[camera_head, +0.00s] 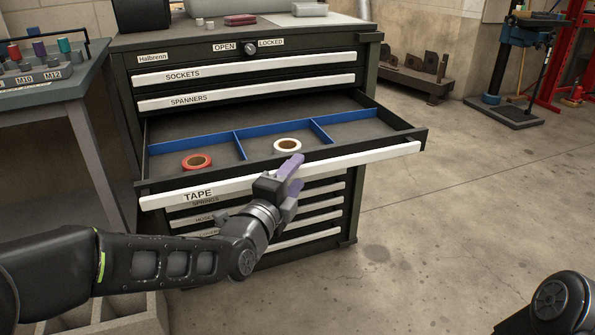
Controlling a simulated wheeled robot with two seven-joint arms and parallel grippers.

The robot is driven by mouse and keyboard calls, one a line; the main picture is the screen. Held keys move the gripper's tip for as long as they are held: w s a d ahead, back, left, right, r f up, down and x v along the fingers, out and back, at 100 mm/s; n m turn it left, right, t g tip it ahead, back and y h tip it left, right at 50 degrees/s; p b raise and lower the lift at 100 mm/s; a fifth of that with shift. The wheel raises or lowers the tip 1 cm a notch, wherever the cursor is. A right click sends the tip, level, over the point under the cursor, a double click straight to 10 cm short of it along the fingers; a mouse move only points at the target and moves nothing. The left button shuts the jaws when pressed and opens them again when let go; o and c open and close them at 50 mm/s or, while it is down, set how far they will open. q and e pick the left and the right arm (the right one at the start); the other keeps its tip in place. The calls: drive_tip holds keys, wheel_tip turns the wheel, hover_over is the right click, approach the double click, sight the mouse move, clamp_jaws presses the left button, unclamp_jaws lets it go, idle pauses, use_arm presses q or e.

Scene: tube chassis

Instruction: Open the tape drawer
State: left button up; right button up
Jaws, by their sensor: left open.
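The tape drawer (300,169) stands pulled out from the dark cabinet, with its inside showing. Its long white handle strip (365,158) carries the label TAPE. Inside, blue dividers make compartments; an orange-red tape roll (197,161) lies in the left one and a white tape roll (288,145) in the middle one. My left gripper (290,188) is open at the middle of the handle, one purple finger at its upper edge and one lower. Whether they touch the handle I cannot tell. My right gripper is out of view; only part of that arm shows at lower right.
The sockets (250,67) and spanners (250,90) drawers above are shut, as are the drawers below. A grey bench (75,90) with bolts stands left of the cabinet (118,80). The concrete floor (450,200) to the right is clear.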

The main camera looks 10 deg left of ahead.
use_arm(q)
drive_tip(key=p+v, duration=0.1)
drive_tip(key=v, duration=0.5)
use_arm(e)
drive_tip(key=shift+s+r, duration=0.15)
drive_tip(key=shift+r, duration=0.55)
